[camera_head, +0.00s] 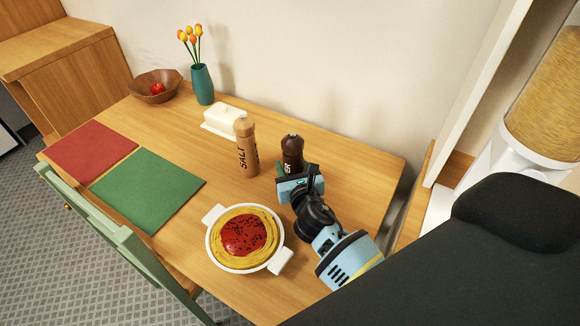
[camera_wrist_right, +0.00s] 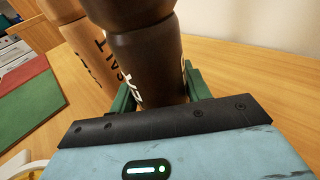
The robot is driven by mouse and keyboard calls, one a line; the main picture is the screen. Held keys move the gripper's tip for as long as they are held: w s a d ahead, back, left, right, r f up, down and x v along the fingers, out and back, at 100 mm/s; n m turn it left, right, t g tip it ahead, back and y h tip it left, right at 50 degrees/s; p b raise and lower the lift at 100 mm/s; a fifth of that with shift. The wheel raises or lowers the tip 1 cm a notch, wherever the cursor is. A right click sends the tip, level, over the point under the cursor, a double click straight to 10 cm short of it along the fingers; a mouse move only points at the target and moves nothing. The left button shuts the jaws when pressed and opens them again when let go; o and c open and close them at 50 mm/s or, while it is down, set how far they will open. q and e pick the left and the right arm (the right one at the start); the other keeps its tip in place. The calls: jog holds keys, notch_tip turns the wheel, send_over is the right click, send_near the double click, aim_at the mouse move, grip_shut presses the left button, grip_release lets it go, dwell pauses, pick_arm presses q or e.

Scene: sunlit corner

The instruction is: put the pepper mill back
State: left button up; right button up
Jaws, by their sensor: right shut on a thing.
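The dark brown pepper mill (camera_head: 292,149) stands upright on the wooden table, right of the light wooden salt mill (camera_head: 247,150). My right gripper (camera_head: 284,169) is shut around the pepper mill's lower part. In the right wrist view the dark mill (camera_wrist_right: 148,60) sits between the green fingers of my gripper (camera_wrist_right: 155,92), with the salt mill (camera_wrist_right: 85,45) close behind to the left. The pepper mill's base is hidden by my gripper, so I cannot tell whether it touches the table. My left gripper is not in view.
A white dish of pasta (camera_head: 217,257) stands in front of the mills. A white butter dish (camera_head: 211,129), a teal vase (camera_head: 203,86) and a wooden bowl (camera_head: 139,86) stand farther back. Green (camera_head: 148,190) and red (camera_head: 92,151) mats lie left. The wall is close behind.

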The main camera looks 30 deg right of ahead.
jog(key=shift+r, duration=0.2)
jog(key=shift+w+f, duration=0.1)
jog(key=shift+f, duration=0.15)
jog(key=o, duration=1.1)
jog(key=shift+o, duration=0.2)
